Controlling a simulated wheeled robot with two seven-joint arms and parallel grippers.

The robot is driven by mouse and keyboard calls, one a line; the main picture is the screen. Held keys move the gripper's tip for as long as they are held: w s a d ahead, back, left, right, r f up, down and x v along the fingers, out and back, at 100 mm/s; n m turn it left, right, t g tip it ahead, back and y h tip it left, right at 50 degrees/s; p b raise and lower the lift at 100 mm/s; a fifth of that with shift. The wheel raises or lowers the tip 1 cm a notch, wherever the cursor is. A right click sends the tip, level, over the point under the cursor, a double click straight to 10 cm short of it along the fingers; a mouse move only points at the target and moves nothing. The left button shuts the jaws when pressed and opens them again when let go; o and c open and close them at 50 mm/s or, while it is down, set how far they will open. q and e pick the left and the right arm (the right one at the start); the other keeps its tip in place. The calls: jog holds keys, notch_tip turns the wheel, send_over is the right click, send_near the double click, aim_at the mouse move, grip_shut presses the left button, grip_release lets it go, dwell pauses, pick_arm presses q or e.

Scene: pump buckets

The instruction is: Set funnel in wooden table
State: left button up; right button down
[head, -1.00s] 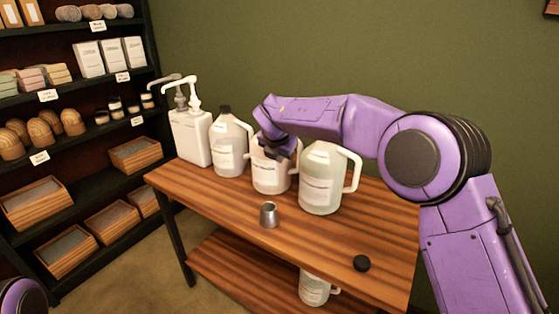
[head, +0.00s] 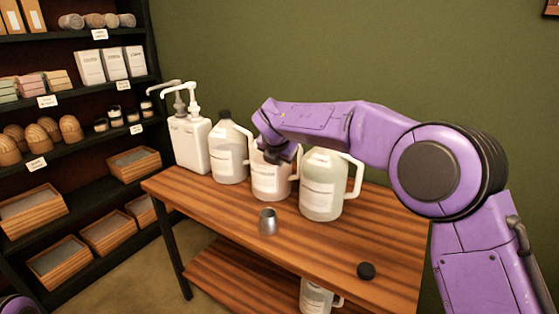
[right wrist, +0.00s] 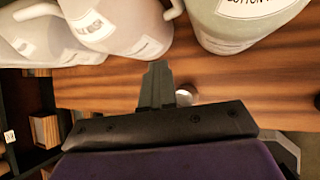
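The funnel (head: 268,222), a small silvery metal cone, stands on the wooden table (head: 215,215) near its front edge. A pale round bit beside my fingers in the right wrist view (right wrist: 187,95) looks like part of it. My right gripper (head: 283,153) is above the table behind the funnel, in front of a jug, and apart from the funnel. In the right wrist view its grey fingers (right wrist: 157,84) are together with nothing visible between them. My left gripper is out of view.
Three jugs, one large (head: 322,190), one pinkish (head: 271,180) and one black-capped (head: 229,155), stand along the back with white pump containers (head: 190,145). Shelves stand at left. The table's front strip is mostly clear.

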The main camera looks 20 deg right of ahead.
jog(key=s+a+f+b, duration=0.2)
jog(key=a+f+b, duration=0.9)
jog(key=a+f, duration=0.4)
jog(key=shift+s+a, duration=0.2)
jog(key=shift+a, duration=1.85)
jog(key=t+b, duration=0.1)
jog(key=b, duration=0.4)
jog(key=shift+r, duration=0.1)
dwell(0.4)
jog(key=shift+f+b, duration=1.05)
jog(key=shift+b, duration=0.1)
dwell(0.4)
